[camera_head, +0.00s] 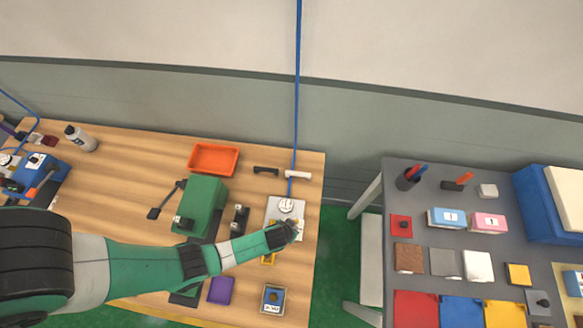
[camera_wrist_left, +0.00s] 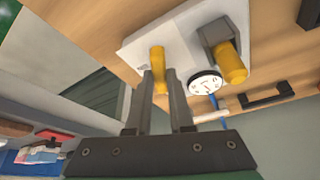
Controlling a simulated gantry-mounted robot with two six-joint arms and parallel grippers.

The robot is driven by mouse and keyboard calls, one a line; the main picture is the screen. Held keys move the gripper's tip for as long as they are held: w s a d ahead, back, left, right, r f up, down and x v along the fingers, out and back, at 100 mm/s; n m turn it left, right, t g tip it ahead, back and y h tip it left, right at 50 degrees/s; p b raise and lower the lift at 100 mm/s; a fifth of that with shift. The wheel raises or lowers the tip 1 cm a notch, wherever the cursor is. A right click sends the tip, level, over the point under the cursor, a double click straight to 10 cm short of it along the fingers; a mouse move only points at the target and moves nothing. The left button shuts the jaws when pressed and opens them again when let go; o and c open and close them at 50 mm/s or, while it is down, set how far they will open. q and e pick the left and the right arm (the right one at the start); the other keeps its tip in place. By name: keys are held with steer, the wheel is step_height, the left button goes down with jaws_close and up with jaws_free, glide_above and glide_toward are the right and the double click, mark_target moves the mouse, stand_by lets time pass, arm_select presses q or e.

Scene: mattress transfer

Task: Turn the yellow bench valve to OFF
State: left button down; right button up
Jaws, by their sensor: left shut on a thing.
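The yellow bench valve's handle (camera_wrist_left: 158,60) stands on a white panel (camera_wrist_left: 135,45) in the left wrist view. My left gripper (camera_wrist_left: 160,75) has its two dark fingers closed about the handle's end. In the head view my left gripper (camera_head: 298,228) is over the right part of the wooden bench, at the white panel (camera_head: 274,206), and my arm hides much of the valve. A round gauge (camera_head: 286,205) sits at the panel's top; it also shows in the wrist view (camera_wrist_left: 205,82). I cannot read any OFF mark. My right gripper is not in view.
A grey bracket with a yellow cylinder (camera_wrist_left: 232,66) stands close beside the handle. A blue hose (camera_head: 296,110) rises from the gauge. A green machine (camera_head: 203,203), an orange tray (camera_head: 214,159) and a purple block (camera_head: 221,290) lie nearby. A grey table (camera_head: 440,185) stands right, across a gap.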

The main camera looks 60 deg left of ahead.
arm_select(q)
steer(key=n, duration=0.2)
steer(key=shift+d+n+g+y, duration=0.1)
steer(key=shift+n+g+y, duration=0.2)
steer(key=shift+n+y, duration=0.1)
steer(key=shift+n+g+y, duration=0.3)
steer(key=shift+n, duration=0.8)
steer(key=c, duration=0.8)
jaws_free()
